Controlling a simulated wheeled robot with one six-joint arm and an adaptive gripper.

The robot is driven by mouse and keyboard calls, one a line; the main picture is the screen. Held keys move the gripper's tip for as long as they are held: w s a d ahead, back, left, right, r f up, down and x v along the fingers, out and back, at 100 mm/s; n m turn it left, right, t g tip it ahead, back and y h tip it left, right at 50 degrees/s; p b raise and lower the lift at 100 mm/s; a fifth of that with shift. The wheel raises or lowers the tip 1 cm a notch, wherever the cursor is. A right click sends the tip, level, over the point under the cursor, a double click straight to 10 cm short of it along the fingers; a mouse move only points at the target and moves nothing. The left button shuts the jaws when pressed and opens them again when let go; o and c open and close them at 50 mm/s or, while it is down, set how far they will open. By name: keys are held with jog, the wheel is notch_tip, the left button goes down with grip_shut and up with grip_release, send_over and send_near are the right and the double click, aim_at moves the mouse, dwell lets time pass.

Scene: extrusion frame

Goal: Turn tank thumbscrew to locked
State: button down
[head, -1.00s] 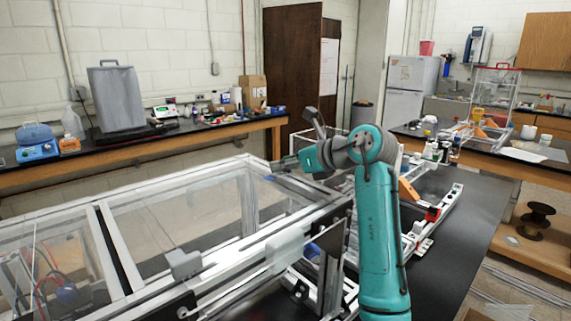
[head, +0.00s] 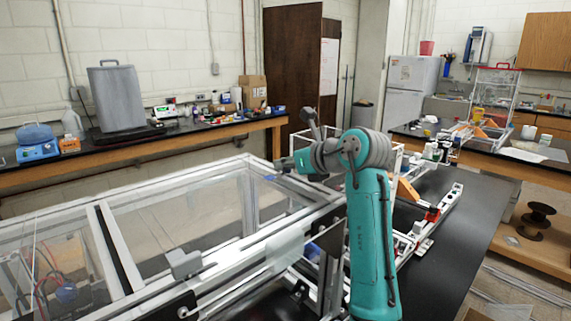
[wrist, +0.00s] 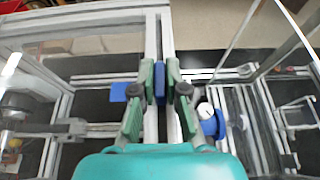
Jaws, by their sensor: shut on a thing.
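In the wrist view my gripper (wrist: 160,72) has its two green fingers closed on a small blue piece (wrist: 160,67), which appears to be the tank thumbscrew. It sits at a pale frame bar, and the fingers hide most of it, so its turn angle cannot be read. In the head view my gripper (head: 281,164) is at the far rail of the clear-walled tank frame (head: 150,254). The fingertips and the thumbscrew are too small to make out there.
A blue flat piece (wrist: 118,92) lies left of the fingers, and a blue round part (wrist: 209,124) is to their right. Frame bars surround the gripper. A rail assembly (head: 434,214) stands on the black bench right of my arm. Open bench surface (head: 463,235) lies farther right.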

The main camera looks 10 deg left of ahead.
jog(key=c, duration=1.2)
grip_release()
jog(key=v, duration=1.2)
